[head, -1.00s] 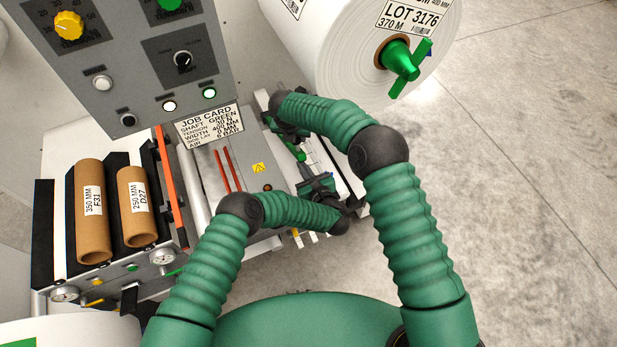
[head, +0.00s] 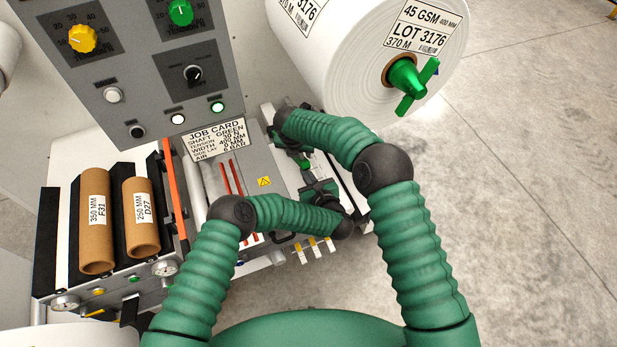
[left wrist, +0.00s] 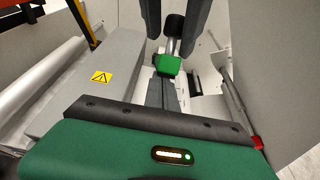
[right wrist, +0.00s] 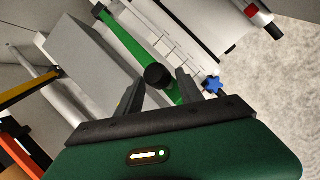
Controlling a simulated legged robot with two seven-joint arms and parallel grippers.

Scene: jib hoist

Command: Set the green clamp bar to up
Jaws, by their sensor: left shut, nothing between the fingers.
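The green clamp bar (right wrist: 124,42) runs diagonally in the right wrist view, with a black knob (right wrist: 157,77) near its lower part. My right gripper (right wrist: 160,76) is open, with one finger on each side of the knob; I cannot tell if they touch it. In the left wrist view, a green block (left wrist: 168,65) shows with a black end above it, between my right gripper's dark fingers. My left gripper (left wrist: 160,82) is shut and empty, its fingertips just below the green block. In the head view, my arms mostly hide the bar, and its angle is unclear.
A grey cover with a yellow warning label (left wrist: 101,77) lies beside the grippers. The control panel (head: 150,60) and job card (head: 214,140) stand at the left. A large white roll (head: 340,70) with a green handle is behind. Open floor lies right.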

